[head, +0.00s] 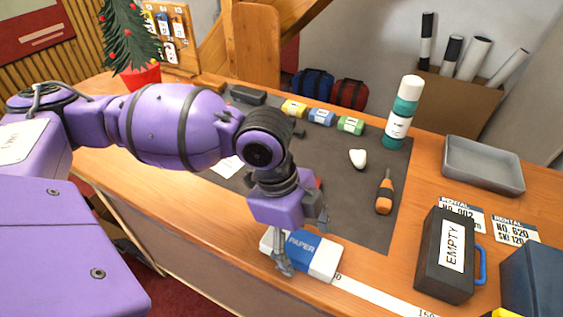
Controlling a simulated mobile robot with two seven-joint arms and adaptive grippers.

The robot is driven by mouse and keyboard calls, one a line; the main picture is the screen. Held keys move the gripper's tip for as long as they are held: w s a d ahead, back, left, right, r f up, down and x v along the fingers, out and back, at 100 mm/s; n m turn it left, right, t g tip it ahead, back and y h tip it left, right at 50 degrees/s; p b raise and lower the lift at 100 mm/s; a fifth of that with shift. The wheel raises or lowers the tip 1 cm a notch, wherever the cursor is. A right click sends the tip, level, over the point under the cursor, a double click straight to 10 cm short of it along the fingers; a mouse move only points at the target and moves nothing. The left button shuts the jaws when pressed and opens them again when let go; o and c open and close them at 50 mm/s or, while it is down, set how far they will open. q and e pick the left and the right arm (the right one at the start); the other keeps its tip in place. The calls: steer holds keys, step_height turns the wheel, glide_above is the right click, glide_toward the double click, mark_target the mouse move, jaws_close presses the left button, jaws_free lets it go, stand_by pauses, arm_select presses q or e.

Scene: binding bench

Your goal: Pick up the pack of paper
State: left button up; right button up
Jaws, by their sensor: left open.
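The pack of paper (318,257) is a blue and white block lettered "PAPER". It lies near the front edge of the wooden bench (213,224), at the end of a white measuring strip (380,298). My left gripper (302,247) points down at the pack, with one finger in front of its near side and the other toward its far side. The left gripper is open. The far finger is partly hidden, and I cannot tell whether either finger touches the pack. My right gripper is not in view.
A dark mat (330,190) holds an orange-handled screwdriver (384,191), a white lump (358,159) and a teal bottle (402,112). To the right are a black "EMPTY" case (432,270), rental cards (514,228) and a grey tray (483,168). A potted tree (136,78) stands at back left.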

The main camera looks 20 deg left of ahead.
arm_select(q)
steer(key=shift+w+r, duration=0.1)
steer(key=shift+w, duration=0.05)
steer(key=c, duration=1.5)
